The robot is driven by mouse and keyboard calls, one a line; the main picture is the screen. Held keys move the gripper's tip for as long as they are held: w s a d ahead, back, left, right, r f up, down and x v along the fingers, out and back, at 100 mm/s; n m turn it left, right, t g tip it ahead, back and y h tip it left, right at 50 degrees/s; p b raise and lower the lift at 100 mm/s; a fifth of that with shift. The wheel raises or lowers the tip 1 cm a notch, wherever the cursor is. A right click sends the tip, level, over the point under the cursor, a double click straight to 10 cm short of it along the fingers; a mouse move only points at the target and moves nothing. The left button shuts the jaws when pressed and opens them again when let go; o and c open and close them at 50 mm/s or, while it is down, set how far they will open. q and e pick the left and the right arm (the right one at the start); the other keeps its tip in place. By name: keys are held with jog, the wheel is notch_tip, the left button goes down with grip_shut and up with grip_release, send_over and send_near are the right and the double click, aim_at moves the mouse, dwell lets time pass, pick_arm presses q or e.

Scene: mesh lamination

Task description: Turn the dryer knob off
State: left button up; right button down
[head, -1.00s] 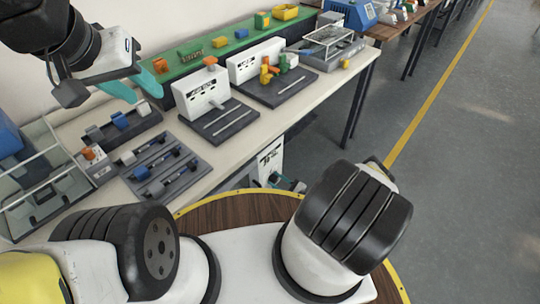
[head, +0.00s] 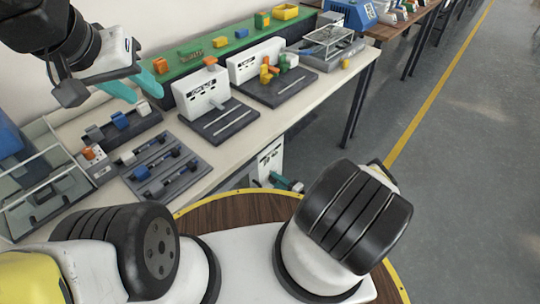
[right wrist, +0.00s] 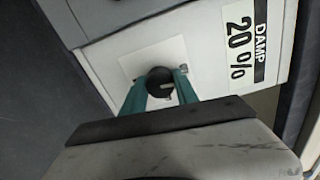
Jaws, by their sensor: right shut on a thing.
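The dryer is a white box (head: 268,161) under the front edge of the bench in the head view. Its white front (right wrist: 200,45) fills much of the right wrist view, with a label reading "DAMP 20 %" (right wrist: 243,42). A round black knob (right wrist: 160,80) sits on a pale square plate. My right gripper (right wrist: 160,88) is shut on the knob, one teal finger on each side. In the head view the right gripper (head: 284,182) is small and partly hidden behind my arm. My left gripper (head: 133,86) is open and empty above the bench.
The long bench (head: 215,158) carries white units on dark bases (head: 203,90), a grey tray with sliders (head: 160,167) and a glass-walled case (head: 45,185). A green shelf (head: 230,47) runs behind. Grey floor (head: 460,150) is clear at the right.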

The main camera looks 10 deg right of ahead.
jog(key=shift+n, duration=0.6)
jog(key=c, duration=0.9)
grip_release()
jog(key=shift+c, duration=0.2)
jog(key=v, duration=0.7)
jog(key=shift+s+d, duration=0.25)
jog(key=shift+s, duration=0.1)
